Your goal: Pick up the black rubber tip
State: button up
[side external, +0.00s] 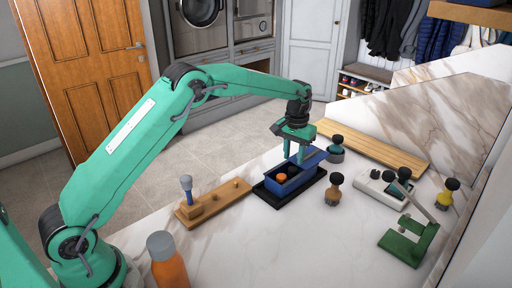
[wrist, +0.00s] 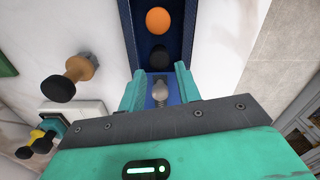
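A black round piece (wrist: 160,58), apparently the black rubber tip, lies in a long blue tray (wrist: 133,40). It also shows dark in the tray (side external: 293,171) in the side view. An orange ball (wrist: 158,20) lies beside it, farther from my gripper. A grey, bulb-shaped piece (wrist: 160,92) shows between my fingers, nearer the wrist camera than the black piece. My gripper (side external: 294,157) points down over the far end of the tray; its fingers (wrist: 159,72) are apart, with gaps on both sides of the grey piece. I cannot tell its exact height.
The tray stands on a black base (side external: 263,195). Black-topped knobs (side external: 334,188), a white device (side external: 378,188) and a green stand (side external: 408,240) are at right. An orange bottle (side external: 168,265) is in front.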

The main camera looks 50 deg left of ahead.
aim_at(293, 168)
jog(key=shift+f, duration=2.2)
jog(key=c, duration=0.6)
